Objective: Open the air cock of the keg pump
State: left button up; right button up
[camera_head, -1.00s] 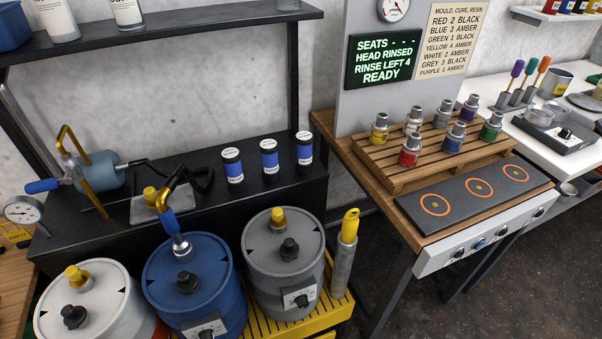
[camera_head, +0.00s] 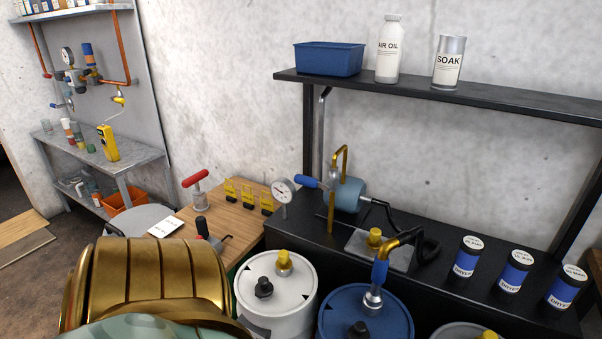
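A black hose (camera_head: 402,220) runs from the pump body to the right. A brass spout with a blue grip (camera_head: 380,272) sits on the blue drum (camera_head: 343,317). Neither gripper is in view. A gold arm link of mine fills the lower left.
A white drum (camera_head: 274,291) stands left of the blue drum. Several blue-banded jars (camera_head: 515,270) stand on the bench at right, under a black shelf (camera_head: 450,92). A wooden table (camera_head: 233,222) with a red-handled tool (camera_head: 196,184) is at left. Wall pipework (camera_head: 88,70) hangs behind.

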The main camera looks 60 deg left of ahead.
aim_at(302, 179)
jog(key=u, duration=1.8)
